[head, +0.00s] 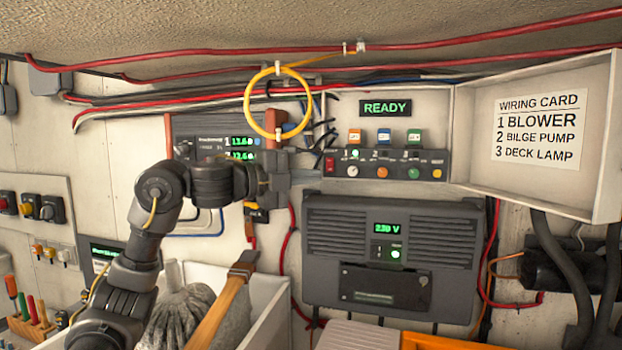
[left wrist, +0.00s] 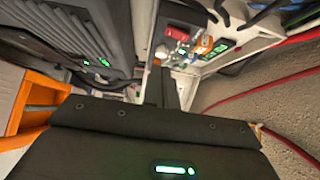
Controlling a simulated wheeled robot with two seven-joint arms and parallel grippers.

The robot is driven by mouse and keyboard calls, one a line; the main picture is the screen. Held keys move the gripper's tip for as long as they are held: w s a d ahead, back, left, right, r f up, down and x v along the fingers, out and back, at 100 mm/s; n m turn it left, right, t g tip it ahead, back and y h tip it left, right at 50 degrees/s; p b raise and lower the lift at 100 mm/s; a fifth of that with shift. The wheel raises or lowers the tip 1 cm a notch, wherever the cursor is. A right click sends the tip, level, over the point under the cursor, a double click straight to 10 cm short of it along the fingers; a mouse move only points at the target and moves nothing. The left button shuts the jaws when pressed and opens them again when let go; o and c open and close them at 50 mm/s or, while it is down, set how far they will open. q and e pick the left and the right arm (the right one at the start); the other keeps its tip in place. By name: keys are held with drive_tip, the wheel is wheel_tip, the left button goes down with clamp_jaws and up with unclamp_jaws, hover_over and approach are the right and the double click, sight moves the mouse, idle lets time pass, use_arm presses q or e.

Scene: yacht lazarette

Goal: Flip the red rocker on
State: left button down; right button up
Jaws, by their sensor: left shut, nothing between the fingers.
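The red rocker (head: 330,166) sits at the left end of a dark switch strip (head: 392,164) inside an open box on the wall. It also shows in the left wrist view as a red block (left wrist: 177,33). My left gripper (head: 316,177) is shut and empty, pointing right, with its tips just left of and slightly below the rocker. In the left wrist view the closed fingers (left wrist: 161,82) point toward the strip. I cannot tell whether they touch it. The rocker's position is too small to read. My right gripper is not in view.
The box's open door (head: 545,190) carries a wiring card (head: 538,129). A yellow ring (head: 249,104) hangs above my left gripper. A dark 2.39 V unit (head: 390,262) is below. Red cables (head: 200,54) run overhead.

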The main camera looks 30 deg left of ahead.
use_arm(q)
drive_tip(key=b+v, duration=0.3)
drive_tip(key=v, duration=0.5)
drive_tip(key=shift+s+a+f, duration=0.15)
drive_tip(key=shift+s+f, duration=0.05)
drive_tip(key=shift+f, duration=0.15)
drive_tip(key=shift+w+f, duration=0.1)
drive_tip(key=shift+w, duration=0.05)
